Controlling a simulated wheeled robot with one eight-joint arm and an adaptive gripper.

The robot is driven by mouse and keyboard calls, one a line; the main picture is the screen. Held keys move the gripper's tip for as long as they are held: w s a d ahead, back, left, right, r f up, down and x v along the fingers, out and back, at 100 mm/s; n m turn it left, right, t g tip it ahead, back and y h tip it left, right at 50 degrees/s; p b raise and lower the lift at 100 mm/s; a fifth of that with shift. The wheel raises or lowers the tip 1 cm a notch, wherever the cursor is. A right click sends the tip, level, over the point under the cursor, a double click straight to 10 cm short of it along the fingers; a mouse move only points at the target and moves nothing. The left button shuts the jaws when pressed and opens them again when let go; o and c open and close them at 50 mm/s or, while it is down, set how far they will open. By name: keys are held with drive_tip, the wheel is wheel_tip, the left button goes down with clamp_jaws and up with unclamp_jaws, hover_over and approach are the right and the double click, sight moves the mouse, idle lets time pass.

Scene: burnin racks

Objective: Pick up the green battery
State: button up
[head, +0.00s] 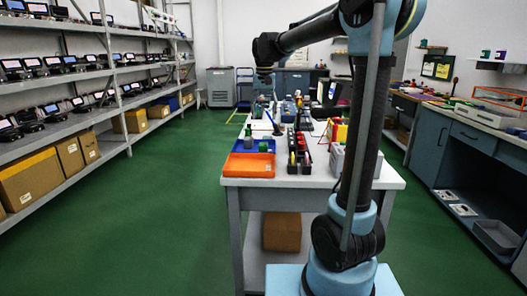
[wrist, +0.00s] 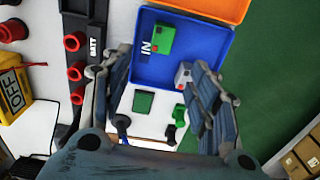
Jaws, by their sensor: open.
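A green battery-like block (wrist: 162,40) with a small red spot lies in the blue tray (wrist: 205,50) in the wrist view, close to the "IN" label. A grey block (wrist: 184,74) with a red spot sits lower in the same tray, by the right finger. My gripper (wrist: 162,66) is open and empty, its fingers spread on either side below the green block, not touching it. In the head view my gripper (head: 265,78) hangs above the far part of the bench. The blue tray (head: 266,145) shows there behind the orange tray (head: 250,165).
A dark rack marked "BATT" (wrist: 90,45) with red-topped pieces stands left of the blue tray. A yellow "OFF" box (wrist: 12,85) is farther left. A green square (wrist: 143,103) and other small green pieces lie between the fingers. Green floor beside the bench is clear.

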sight(263, 144)
drive_tip(key=f, duration=1.4)
drive_tip(key=shift+s+a, duration=0.2)
drive_tip(key=shift+s, duration=0.05)
drive_tip(key=c, duration=1.3)
